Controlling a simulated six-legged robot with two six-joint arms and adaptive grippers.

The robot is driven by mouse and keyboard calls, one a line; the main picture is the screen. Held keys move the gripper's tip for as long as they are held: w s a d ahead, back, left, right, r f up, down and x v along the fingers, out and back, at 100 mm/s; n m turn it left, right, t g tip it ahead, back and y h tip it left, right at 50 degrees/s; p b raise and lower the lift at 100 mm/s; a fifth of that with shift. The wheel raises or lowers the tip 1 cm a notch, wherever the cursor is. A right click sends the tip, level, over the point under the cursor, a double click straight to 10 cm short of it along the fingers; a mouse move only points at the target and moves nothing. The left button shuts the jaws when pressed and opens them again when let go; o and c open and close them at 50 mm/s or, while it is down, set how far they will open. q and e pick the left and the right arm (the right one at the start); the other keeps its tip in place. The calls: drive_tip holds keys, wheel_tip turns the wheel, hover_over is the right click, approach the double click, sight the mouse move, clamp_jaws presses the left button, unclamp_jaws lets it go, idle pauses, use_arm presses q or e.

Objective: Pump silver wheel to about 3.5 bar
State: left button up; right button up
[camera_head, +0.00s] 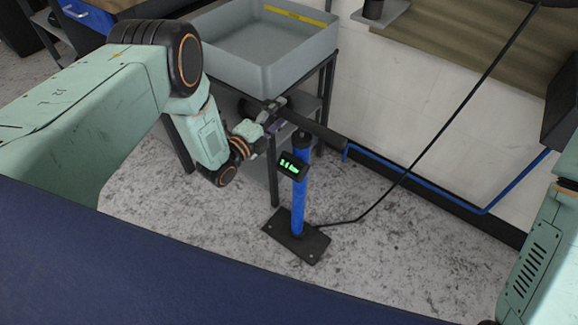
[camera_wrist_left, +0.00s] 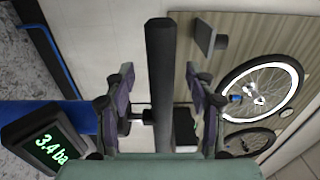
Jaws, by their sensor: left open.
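The floor pump (camera_head: 298,195) stands upright, with a blue barrel, a black base and a black crossbar handle (camera_head: 322,132). Its green display (camera_head: 291,166) is small in the head view; in the left wrist view the display (camera_wrist_left: 48,150) reads 3.4 ba, its end cut off. My left gripper (camera_head: 275,107) is at the handle. In the left wrist view the handle (camera_wrist_left: 160,65) lies between the open, spread fingers, with gaps at both sides. A wheel with a silver-white rim (camera_wrist_left: 268,68) shows at right in the left wrist view. My right gripper is not in view.
A grey basin (camera_head: 270,45) on a dark metal stand is just behind the pump. A black hose (camera_head: 408,170) runs from the pump base up to the right. A second, dark wheel (camera_wrist_left: 250,140) is below the silver one.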

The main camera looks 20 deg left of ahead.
use_arm(q)
drive_tip(key=shift+o, duration=0.6)
drive_tip(key=shift+r, duration=0.1)
drive_tip(key=shift+w, duration=0.1)
drive_tip(key=shift+p+v, duration=0.6)
drive_tip(key=shift+v, duration=0.3)
drive_tip(key=p+v, duration=0.4)
drive_tip(key=v, duration=0.3)
